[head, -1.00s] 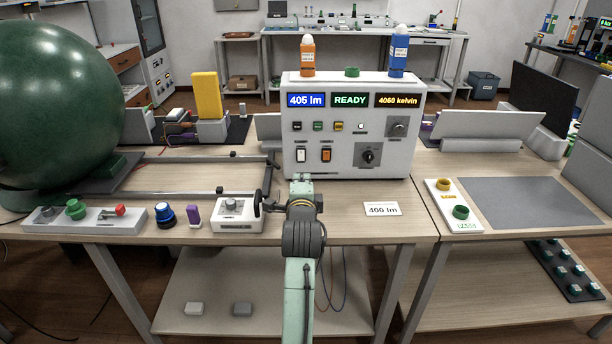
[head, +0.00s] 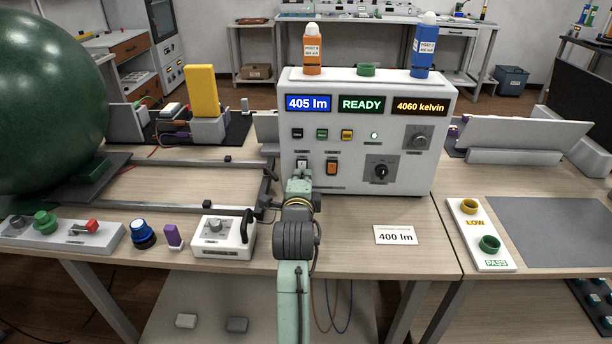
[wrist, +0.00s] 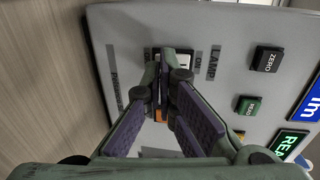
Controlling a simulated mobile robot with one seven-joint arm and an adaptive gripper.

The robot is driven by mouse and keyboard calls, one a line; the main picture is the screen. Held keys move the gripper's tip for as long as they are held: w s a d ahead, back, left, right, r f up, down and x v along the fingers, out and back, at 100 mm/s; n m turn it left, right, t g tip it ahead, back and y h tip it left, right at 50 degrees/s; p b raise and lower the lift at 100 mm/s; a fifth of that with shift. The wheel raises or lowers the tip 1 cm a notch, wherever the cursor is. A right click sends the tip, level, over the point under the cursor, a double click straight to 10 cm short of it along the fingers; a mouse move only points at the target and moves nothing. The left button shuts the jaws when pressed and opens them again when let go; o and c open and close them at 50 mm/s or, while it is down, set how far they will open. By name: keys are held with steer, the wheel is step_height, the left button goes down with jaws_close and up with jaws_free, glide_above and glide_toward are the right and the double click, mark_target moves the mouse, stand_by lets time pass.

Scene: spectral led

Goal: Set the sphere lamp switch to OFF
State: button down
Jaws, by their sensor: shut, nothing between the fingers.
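The white rocker switch (head: 302,163) is on the lower left of the instrument's front panel. It also shows in the wrist view (wrist: 184,60), beside the labels LAMP and ON, and is partly covered by my fingers. I cannot tell which way it is tipped. My gripper (head: 299,180) is shut and empty, with its fingertips (wrist: 165,78) in front of the panel at this switch. I cannot tell whether they touch it. The large dark green sphere (head: 45,85) stands at the left.
An orange rocker switch (head: 332,167) sits just right of the white one. A rotary knob (head: 381,171) is further right. A white control box (head: 222,238) and a 400 lm card (head: 396,235) lie on the bench. The displays read 405 lm, READY and 4060 kelvin.

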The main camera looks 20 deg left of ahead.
stand_by(0.4)
steer(key=b, duration=0.2)
steer(key=f+b, duration=0.1)
steer(key=b, duration=0.1)
steer(key=shift+w+a+f+t, duration=0.1)
steer(key=shift+w+t, duration=0.2)
steer(key=shift+t, duration=0.1)
steer(key=t+b, duration=0.1)
steer(key=b, duration=0.3)
steer(key=shift+w+y, duration=0.2)
steer(key=shift+y, duration=0.1)
steer(key=shift+w+t+b, duration=0.1)
steer(key=shift+t+b, duration=0.2)
steer(key=shift+b, duration=0.5)
steer(key=shift+r, duration=0.3)
